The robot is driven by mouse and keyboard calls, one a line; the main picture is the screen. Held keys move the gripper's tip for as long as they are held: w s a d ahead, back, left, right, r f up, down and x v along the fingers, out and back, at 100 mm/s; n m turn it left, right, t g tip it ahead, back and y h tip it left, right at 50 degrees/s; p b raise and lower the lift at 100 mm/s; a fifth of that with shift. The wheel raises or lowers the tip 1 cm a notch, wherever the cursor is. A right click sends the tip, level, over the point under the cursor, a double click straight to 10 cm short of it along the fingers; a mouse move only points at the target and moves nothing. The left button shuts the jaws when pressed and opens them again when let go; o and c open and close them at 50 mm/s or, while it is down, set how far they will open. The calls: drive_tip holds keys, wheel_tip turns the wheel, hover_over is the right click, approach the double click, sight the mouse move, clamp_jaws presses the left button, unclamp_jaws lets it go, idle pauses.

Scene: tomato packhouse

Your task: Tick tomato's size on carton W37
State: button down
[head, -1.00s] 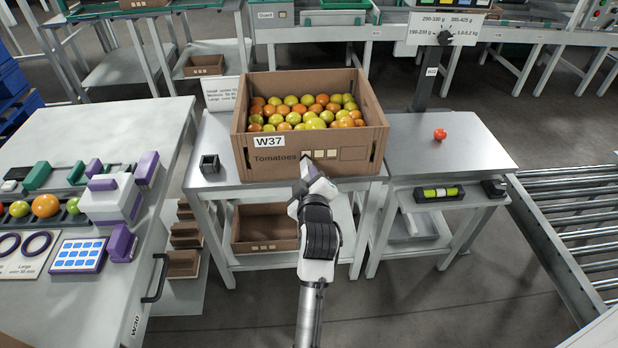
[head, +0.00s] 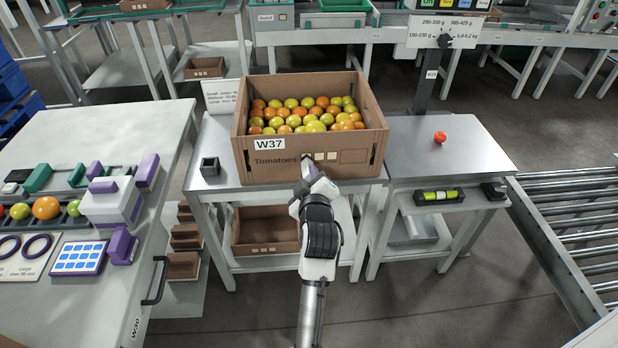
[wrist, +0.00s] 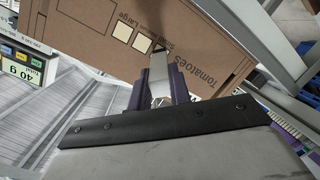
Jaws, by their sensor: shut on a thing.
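Carton W37 (head: 216,150) is an open brown box of red, orange and green tomatoes on the middle table. Its front carries the W37 label (head: 269,144), the word Tomatoes and a row of pale size squares (head: 326,156). My gripper (head: 309,168) is at that front face, shut on a slim pen-like thing (wrist: 159,66). In the wrist view its dark tip is at the square nearest the word Tomatoes, beside the word Small, and largely covers it. Contact cannot be told. The other two squares (wrist: 132,36) look blank. A single red tomato (head: 440,137) lies on the right table.
A small dark open cup (head: 210,166) and a size sign (head: 221,96) stand left of the carton. The left bench (head: 120,270) holds a tomato row, sizing rings and a blue-keyed pad. A roller conveyor (head: 570,215) is at right. Another carton (head: 265,230) sits below.

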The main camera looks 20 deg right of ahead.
drive_tip(key=shift+s+d+r, duration=0.1)
drive_tip(key=shift+d+r, duration=0.2)
drive_tip(key=shift+a+f, duration=0.4)
idle(0.4)
drive_tip(key=v, duration=0.2)
drive_tip(key=f+v, duration=0.1)
drive_tip(key=v, duration=0.2)
drive_tip(key=shift+s+a+b, duration=0.15)
drive_tip(key=shift+s+b, duration=0.2)
drive_tip(key=shift+s, duration=0.1)
idle(0.5)
